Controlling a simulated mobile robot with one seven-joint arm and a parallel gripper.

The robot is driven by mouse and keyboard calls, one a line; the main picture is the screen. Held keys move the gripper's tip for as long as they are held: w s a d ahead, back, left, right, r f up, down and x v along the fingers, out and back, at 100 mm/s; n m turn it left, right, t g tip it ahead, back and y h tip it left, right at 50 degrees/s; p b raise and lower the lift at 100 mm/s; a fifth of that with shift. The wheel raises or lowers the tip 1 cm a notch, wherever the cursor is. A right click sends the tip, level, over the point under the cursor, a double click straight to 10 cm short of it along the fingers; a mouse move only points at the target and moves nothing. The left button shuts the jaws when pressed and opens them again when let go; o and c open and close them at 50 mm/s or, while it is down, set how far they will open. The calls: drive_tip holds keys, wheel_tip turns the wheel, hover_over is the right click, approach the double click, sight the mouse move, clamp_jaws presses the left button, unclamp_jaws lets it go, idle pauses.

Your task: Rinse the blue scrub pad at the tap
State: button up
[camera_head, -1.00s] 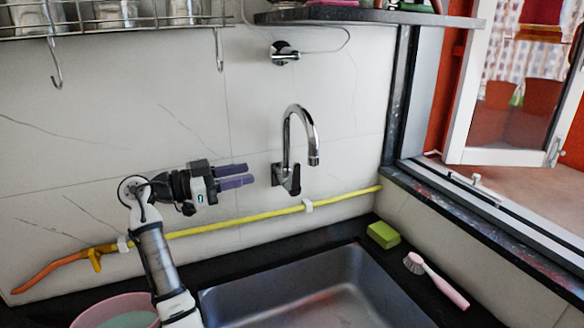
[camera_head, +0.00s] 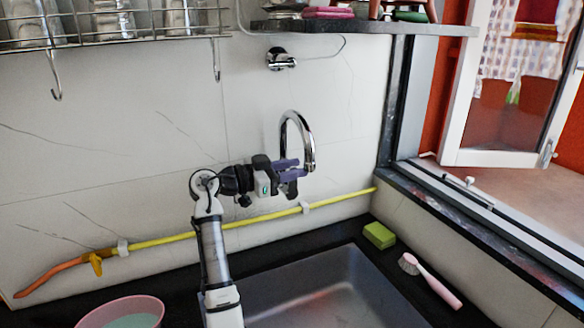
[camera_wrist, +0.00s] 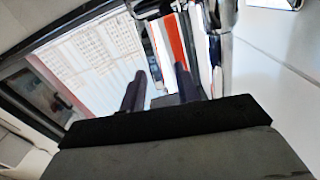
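The chrome tap (camera_head: 307,140) is fixed to the wall above the sink (camera_head: 320,290), with its spout curving down. No water shows from it. My gripper (camera_head: 298,168) is at the tap's lower body and overlaps it in the head view; I cannot tell whether they touch. In the wrist view my gripper (camera_wrist: 162,85) has its two purple fingers apart with nothing between them, and a chrome part of the tap (camera_wrist: 213,50) shows to their right. I see no blue scrub pad in either view.
A green sponge (camera_head: 379,235) and a pink-handled brush (camera_head: 432,280) lie on the dark counter right of the sink. A pink basin (camera_head: 120,311) stands at the lower left. A yellow pipe (camera_head: 235,225) runs along the wall. An open window (camera_head: 500,100) is at the right.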

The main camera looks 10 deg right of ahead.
clamp_jaws()
idle(0.3)
drive_tip(key=shift+w+d+r+y, duration=0.1)
drive_tip(key=shift+w+d+y, duration=0.1)
drive_tip(key=shift+d+y, duration=0.8)
drive_tip(key=shift+d+f+g+y, duration=0.1)
drive_tip(key=shift+f+g+y, duration=0.15)
drive_tip(key=shift+y, duration=0.35)
unclamp_jaws()
